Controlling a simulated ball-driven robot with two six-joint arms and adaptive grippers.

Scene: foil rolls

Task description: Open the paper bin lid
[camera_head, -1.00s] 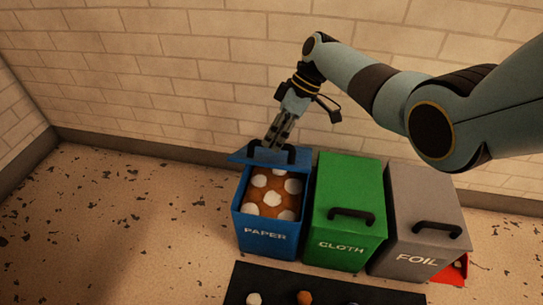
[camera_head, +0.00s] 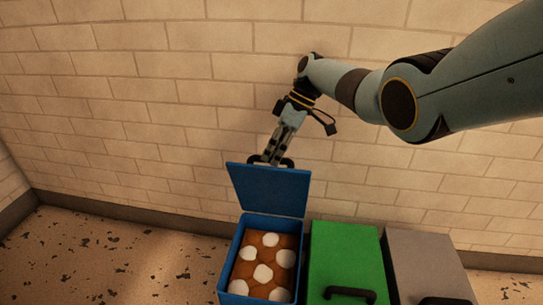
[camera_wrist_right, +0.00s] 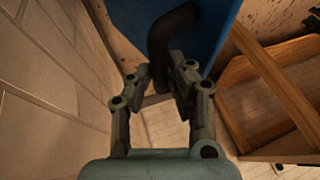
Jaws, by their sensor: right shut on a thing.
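The blue paper bin (camera_head: 235,270) stands at the lower middle of the head view, cut off by the bottom edge. Its blue lid (camera_head: 268,190) is raised, standing up at the bin's back edge. Brown stuff with white patches (camera_head: 267,262) shows inside. My right gripper (camera_head: 271,158) is at the lid's top edge, shut on the black lid handle (camera_head: 287,162). In the right wrist view, the fingers (camera_wrist_right: 158,82) are at the dark handle (camera_wrist_right: 170,35) beside the blue lid (camera_wrist_right: 215,30). My left gripper is out of view.
A green bin (camera_head: 345,262) and a grey bin (camera_head: 425,268), both with closed lids, stand to the right of the paper bin. A brick wall (camera_head: 150,110) rises behind. Open floor (camera_head: 100,260) lies to the left. The wrist view shows a wooden frame (camera_wrist_right: 265,85).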

